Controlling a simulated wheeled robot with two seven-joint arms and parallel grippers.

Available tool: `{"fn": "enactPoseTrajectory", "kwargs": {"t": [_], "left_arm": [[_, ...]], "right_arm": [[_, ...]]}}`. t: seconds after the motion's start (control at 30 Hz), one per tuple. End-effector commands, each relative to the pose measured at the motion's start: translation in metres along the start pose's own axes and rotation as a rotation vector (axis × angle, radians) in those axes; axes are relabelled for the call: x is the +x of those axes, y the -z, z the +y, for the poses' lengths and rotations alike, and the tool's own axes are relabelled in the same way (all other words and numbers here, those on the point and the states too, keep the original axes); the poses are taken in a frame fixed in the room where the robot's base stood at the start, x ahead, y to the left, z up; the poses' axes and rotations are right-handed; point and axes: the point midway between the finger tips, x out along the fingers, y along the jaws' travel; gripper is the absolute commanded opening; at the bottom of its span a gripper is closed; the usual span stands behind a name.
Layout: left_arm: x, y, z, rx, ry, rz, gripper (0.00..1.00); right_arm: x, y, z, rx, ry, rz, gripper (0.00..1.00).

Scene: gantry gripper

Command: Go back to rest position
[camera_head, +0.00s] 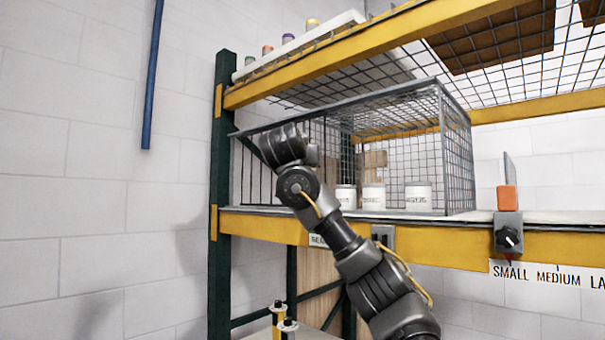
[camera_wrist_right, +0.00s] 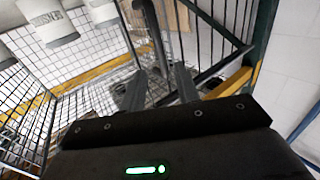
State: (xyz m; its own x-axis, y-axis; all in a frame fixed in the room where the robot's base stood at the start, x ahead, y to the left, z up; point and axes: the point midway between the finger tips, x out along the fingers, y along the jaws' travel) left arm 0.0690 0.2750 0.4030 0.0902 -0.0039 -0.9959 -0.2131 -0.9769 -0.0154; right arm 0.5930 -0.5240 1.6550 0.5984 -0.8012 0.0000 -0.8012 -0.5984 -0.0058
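My right arm (camera_head: 350,250) rises from the lower right in the head view to the left front of a wire cage (camera_head: 455,150) on the shelf. Its wrist end (camera_head: 285,145) is by the cage's barred left part. The fingers are hidden there. In the right wrist view my right gripper (camera_wrist_right: 158,90) has its two dark fingers apart. A dark bent bar (camera_wrist_right: 151,25) shows close to them; I cannot tell whether it lies between or beyond them. No held object is visible. White labelled jars (camera_head: 418,196) stand in the cage, also seen tilted in the wrist view (camera_wrist_right: 50,25). My left gripper is out of view.
The rack has a dark green post (camera_head: 222,150) and yellow beams (camera_head: 450,246) above and below the cage. A dial box (camera_head: 508,238) and an orange block (camera_head: 507,198) sit at the right. A blue pipe (camera_head: 152,75) runs up the left wall. The space left of the post is clear.

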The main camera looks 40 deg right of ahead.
Motion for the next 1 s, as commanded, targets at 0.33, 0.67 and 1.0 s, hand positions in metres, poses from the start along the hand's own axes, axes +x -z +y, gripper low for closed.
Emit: {"fn": "enactPoseTrajectory", "kwargs": {"t": [0.33, 0.67, 1.0], "left_arm": [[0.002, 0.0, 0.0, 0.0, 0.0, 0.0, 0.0], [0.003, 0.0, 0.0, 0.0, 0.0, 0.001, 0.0], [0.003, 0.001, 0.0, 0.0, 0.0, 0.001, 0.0]], "right_arm": [[-0.006, 0.001, 0.0, 0.0, 0.0, 0.0, 0.32], [-0.005, 0.0, -0.001, -0.002, 0.0, 0.0, 0.32], [0.047, -0.116, -0.096, -0.203, 0.099, -0.072, 0.32]]}}
